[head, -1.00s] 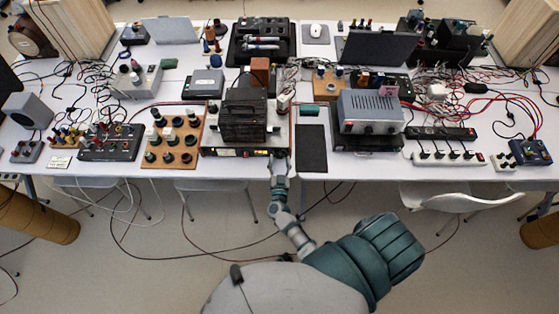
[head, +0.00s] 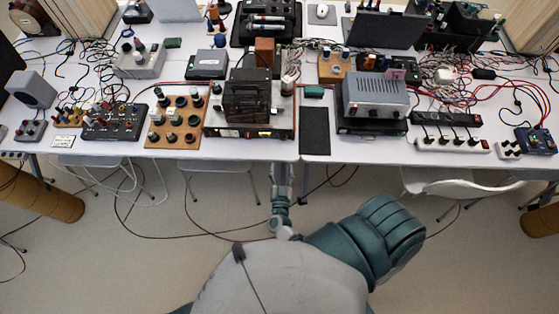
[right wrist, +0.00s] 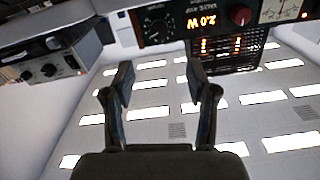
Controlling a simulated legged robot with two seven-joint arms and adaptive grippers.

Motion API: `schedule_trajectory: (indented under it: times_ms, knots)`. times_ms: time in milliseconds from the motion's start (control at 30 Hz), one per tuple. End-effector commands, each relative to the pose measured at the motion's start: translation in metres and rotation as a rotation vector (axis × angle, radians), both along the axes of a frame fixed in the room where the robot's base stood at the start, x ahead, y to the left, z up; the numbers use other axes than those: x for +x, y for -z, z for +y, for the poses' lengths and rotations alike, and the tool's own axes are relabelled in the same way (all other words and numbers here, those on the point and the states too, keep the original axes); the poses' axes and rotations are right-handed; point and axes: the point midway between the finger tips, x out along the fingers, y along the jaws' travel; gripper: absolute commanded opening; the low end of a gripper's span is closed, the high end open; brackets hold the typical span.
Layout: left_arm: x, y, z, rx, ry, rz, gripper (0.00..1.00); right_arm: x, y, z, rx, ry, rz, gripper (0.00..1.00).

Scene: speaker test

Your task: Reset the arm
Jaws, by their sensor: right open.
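My right arm reaches forward from the bottom of the head view. Its gripper (head: 283,172) is just in front of the table's front edge, below a black and white device (head: 248,108). In the right wrist view my right gripper (right wrist: 160,85) shows two dark fingers, spread apart with nothing between them. Above them is a dark panel (right wrist: 215,20) with a dial, a red knob and an orange lit readout of 2.0 W. My left gripper is not in view.
The white table (head: 220,165) is crowded with equipment and cables. A grey box (head: 375,95) stands right of centre, behind a power strip (head: 450,144). A board of round knobs (head: 176,120) is on the left. White chairs (head: 455,185) stand at the front. A brown column (head: 45,195) is at left.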

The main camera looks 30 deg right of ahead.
Motion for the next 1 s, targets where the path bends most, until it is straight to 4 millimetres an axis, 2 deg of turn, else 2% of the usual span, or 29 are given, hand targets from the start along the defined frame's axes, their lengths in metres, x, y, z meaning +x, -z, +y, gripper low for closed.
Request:
schedule_trajectory:
  times_ms: [267,367,467,567,600,667,700,767,800,867,900,1000]
  knots:
    - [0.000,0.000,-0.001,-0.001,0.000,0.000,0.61,0.000,0.001,0.000,-0.001,-0.002,0.001,0.57]
    - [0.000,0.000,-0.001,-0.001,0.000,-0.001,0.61,0.001,0.013,0.008,-0.002,-0.047,0.027,0.57]
    - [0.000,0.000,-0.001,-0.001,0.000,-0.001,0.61,-0.002,0.053,0.030,-0.001,-0.178,0.113,0.57]
    - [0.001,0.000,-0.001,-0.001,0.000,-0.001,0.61,-0.019,0.118,0.059,0.014,-0.361,0.270,0.57]
    - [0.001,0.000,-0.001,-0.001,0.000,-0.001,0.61,-0.032,0.147,0.069,0.023,-0.434,0.350,0.57]
    - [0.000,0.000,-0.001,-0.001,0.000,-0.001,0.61,-0.058,0.190,0.080,0.042,-0.530,0.476,0.57]
    - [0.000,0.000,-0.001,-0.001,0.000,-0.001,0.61,-0.078,0.218,0.083,0.051,-0.583,0.564,0.57]
    - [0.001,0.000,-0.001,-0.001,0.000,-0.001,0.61,-0.113,0.255,0.084,0.069,-0.647,0.698,0.57]
    - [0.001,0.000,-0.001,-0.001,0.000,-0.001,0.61,-0.138,0.279,0.082,0.081,-0.682,0.791,0.57]
    - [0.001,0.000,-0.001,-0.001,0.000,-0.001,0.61,-0.177,0.309,0.074,0.094,-0.721,0.929,0.57]
    - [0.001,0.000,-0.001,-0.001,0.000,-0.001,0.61,-0.203,0.326,0.066,0.101,-0.737,1.020,0.57]
    - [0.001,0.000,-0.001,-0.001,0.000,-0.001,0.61,-0.265,0.357,0.041,0.112,-0.753,1.224,0.57]
